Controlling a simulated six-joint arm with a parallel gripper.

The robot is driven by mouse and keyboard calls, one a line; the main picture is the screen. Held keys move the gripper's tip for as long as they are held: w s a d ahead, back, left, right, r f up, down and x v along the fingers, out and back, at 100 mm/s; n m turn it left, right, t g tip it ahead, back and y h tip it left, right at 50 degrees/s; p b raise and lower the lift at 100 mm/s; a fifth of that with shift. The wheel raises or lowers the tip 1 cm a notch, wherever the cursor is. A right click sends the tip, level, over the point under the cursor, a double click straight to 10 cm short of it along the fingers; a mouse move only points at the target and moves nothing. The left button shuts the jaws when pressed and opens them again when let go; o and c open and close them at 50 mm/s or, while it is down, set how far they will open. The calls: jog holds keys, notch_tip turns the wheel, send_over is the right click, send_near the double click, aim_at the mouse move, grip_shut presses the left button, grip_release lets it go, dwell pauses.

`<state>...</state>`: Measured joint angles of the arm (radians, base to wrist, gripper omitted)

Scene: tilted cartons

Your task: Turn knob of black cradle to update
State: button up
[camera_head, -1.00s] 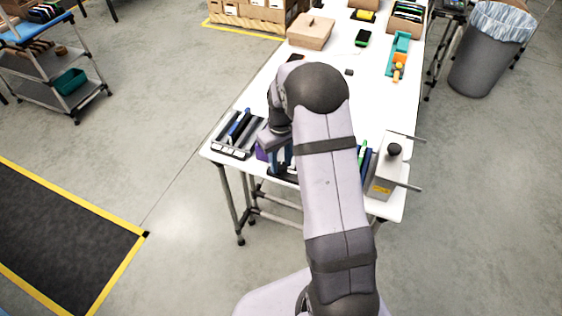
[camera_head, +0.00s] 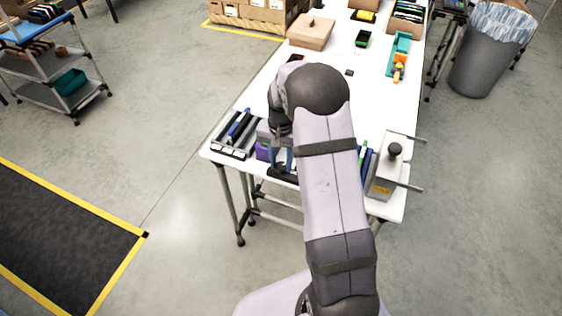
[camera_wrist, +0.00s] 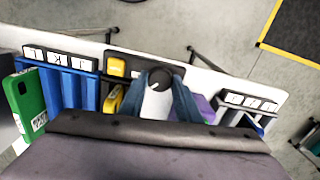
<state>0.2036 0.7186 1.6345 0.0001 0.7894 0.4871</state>
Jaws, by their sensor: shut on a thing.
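The black cradle (camera_head: 284,174) sits near the front edge of the white table, partly hidden by my arm in the head view. Its dark round knob (camera_wrist: 160,77) with a white mark shows in the wrist view, beside a yellow block. My gripper (camera_wrist: 164,88) has its two blue-grey fingers on either side of the knob and is shut on it. My gripper also shows in the head view (camera_head: 282,161), above the cradle. The knob is hidden in the head view.
A cradle with a blue item (camera_head: 237,131) stands to the left on the table. A grey box with a black knob (camera_head: 390,170) is at the right. Purple items (camera_wrist: 199,107) stand close by.

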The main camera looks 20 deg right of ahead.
aim_at(281, 165)
jog(key=shift+r+m, duration=0.1)
jog(key=shift+m, duration=0.4)
jog(key=o, duration=1.1)
jog(key=shift+c, duration=0.2)
jog(key=shift+r+b, duration=1.1)
jog(key=shift+r, duration=2.55)
